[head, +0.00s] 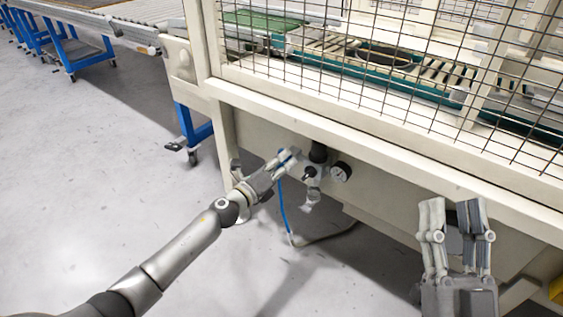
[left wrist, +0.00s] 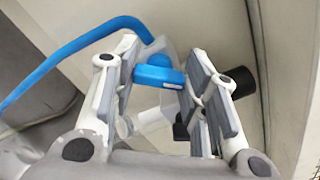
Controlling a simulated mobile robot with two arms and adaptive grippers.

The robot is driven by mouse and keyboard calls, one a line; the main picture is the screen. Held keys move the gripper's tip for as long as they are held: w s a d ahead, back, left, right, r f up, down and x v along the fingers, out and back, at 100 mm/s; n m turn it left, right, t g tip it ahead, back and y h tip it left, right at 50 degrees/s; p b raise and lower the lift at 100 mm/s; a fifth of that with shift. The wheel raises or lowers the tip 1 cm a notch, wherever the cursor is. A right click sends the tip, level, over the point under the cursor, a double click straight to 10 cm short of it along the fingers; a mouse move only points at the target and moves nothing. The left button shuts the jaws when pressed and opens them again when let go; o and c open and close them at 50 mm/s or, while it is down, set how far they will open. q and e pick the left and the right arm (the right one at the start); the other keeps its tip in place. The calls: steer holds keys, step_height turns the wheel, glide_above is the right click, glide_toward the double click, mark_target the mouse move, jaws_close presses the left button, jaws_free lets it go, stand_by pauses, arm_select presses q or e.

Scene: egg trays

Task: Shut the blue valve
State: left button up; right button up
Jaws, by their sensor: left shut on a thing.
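The blue valve (left wrist: 156,74) shows in the left wrist view between the two finger pads of my left gripper (left wrist: 163,62). In the head view, my left gripper (head: 290,158) is at the valve fitting under the machine's front beam and is shut on the valve. The fingers hide most of the valve there; only a small blue part shows. My right gripper (head: 452,215) is in the lower right of the head view, with its fingers apart and nothing between them.
A blue hose (head: 283,210) hangs below the fitting. A round pressure gauge (head: 340,171) and a black knob (head: 318,152) sit just right of my left gripper. The beige beam (head: 380,165) and wire mesh guard (head: 380,60) stand above.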

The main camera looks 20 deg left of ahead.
arm_select(q)
steer(key=shift+a+f+n+p, duration=0.1)
steer(key=shift+n+p, duration=0.7)
steer(key=shift+n, duration=1.25)
steer(key=shift+f+n+p, duration=0.1)
steer(key=shift+n+p, duration=0.7)
steer(key=shift+n, duration=1.25)
arm_select(e)
step_height(320, 180, down, 14)
steer(key=w+d+g+h, duration=0.1)
steer(key=w+g+h, duration=0.1)
steer(key=g, duration=0.7)
steer(key=shift+d+f+h, duration=0.2)
steer(key=shift+d+h, duration=0.1)
steer(key=shift+h, duration=0.2)
arm_select(q)
steer(key=o, duration=1)
steer(key=v, duration=1.2)
